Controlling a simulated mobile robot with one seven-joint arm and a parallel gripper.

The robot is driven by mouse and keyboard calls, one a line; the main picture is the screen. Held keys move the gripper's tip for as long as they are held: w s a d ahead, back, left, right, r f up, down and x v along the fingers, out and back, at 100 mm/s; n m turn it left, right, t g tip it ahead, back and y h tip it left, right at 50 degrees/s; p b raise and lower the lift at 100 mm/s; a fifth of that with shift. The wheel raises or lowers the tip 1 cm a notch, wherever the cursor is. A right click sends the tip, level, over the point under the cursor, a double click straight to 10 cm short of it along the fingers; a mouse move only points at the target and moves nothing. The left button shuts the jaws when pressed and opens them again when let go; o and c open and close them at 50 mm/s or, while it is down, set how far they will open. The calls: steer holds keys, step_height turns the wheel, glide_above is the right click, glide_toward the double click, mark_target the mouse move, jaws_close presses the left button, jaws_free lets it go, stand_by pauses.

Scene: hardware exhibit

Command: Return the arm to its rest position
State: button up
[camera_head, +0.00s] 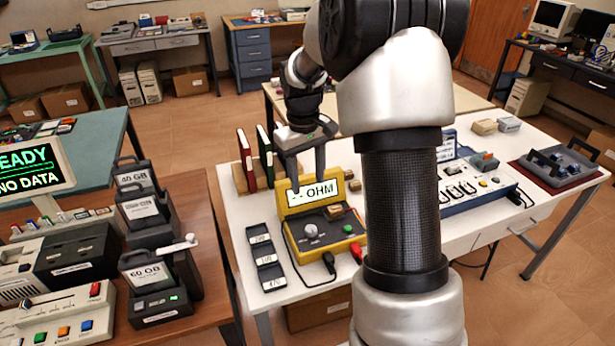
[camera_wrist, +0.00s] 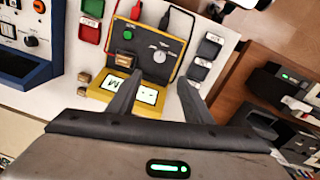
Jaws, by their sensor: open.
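My gripper (camera_head: 308,165) hangs from my bent arm over the white table, just in front of the display of a yellow ohm meter (camera_head: 290,238). Its two fingers are apart with nothing between them. In the wrist view my gripper (camera_wrist: 158,100) also shows open and empty, its fingers reaching over the yellow meter (camera_wrist: 172,45) and its display. I cannot tell whether a finger touches the meter. My arm's thick column hides the middle of the table in the head view.
A black tray (camera_head: 265,258) with labelled slots lies left of the meter. Red and green binders (camera_head: 246,160) stand behind it. A blue-white panel (camera_head: 475,190) is on the right. A brown desk (camera_head: 205,215) with black devices stands left. Small tan blocks sit beside the meter.

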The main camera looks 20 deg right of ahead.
stand_by(0.3)
steer(key=s+a+r+m+t+p, duration=0.15)
steer(key=s+a+r, duration=0.25)
steer(key=s+r, duration=0.5)
steer(key=s+a+r+t+p, duration=0.2)
steer(key=s+a+r, duration=0.1)
steer(key=s+r, duration=0.55)
steer(key=s+a+r+t, duration=0.1)
steer(key=s+a+t, duration=0.1)
steer(key=s, duration=0.5)
steer(key=shift+s+r+m+y+p, duration=0.25)
steer(key=shift+s+m+y+p, duration=0.1)
steer(key=shift+s+p, duration=0.1)
